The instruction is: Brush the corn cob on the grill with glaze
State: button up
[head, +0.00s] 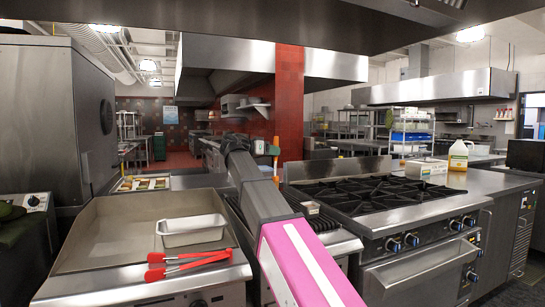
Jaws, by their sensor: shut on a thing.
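My arm reaches forward over the grill (336,238) in the head view. My gripper (266,148), small and far off at the arm's end, is shut on a thin upright brush (276,146) with an orange-brown handle. The lower end of the brush stands above the back of the grill; its contact cannot be told. A small square metal container (310,207) sits at the grill's right side. The corn cob does not show; my arm covers much of the grill. I cannot tell where the glaze is.
A flat griddle (110,225) at left holds a metal pan (192,229) and red-handled tongs (185,264). A hood (260,25) hangs overhead.

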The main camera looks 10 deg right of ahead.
jog(key=shift+r, duration=3.25)
